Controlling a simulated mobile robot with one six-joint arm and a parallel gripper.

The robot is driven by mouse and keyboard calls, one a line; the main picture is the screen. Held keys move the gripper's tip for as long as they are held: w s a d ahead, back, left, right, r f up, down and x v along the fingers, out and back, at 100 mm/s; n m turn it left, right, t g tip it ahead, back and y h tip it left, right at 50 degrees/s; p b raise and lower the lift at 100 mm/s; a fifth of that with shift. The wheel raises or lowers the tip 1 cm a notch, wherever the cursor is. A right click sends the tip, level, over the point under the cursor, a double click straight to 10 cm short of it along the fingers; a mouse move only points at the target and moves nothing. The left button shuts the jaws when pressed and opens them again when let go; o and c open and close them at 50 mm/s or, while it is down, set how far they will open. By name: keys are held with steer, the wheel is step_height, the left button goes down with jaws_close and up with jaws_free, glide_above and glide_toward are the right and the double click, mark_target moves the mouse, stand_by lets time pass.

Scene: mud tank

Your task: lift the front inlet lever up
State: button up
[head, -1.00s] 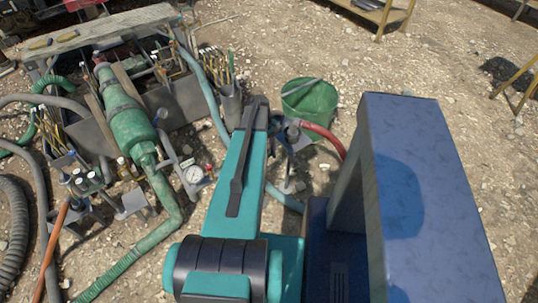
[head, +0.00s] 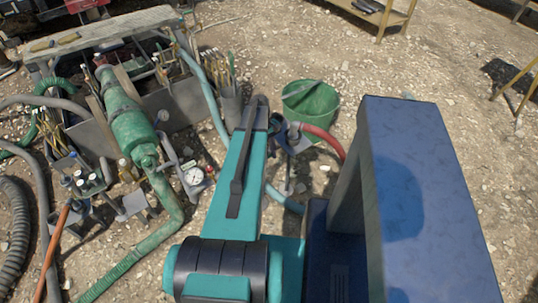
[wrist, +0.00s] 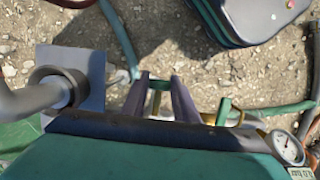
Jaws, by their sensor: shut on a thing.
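In the wrist view, the two dark fingers of my gripper (wrist: 162,84) stand on either side of a small green bar, the front inlet lever (wrist: 160,84). My gripper is shut on it, though the exact contact is hard to see. A short brassy stem shows below the bar between the fingers. In the head view, my arm hides the gripper and the lever.
A grey pipe with a dark collar (wrist: 62,88) is left of the fingers. A pressure gauge (wrist: 287,148) is at lower right; it also shows in the head view (head: 193,176). A green bucket (head: 311,103) with a red hose (head: 326,138) stands behind my arm.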

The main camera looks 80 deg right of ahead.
steer(key=shift+w+d+r, duration=0.2)
steer(key=shift+d+r, duration=0.05)
steer(key=shift+r, duration=0.35)
steer(key=o, duration=2)
steer(key=shift+r+p, duration=0.1)
steer(key=shift+p, duration=0.2)
step_height(320, 180, up, 8)
steer(key=p, duration=0.4)
steer(key=shift+a, duration=0.1)
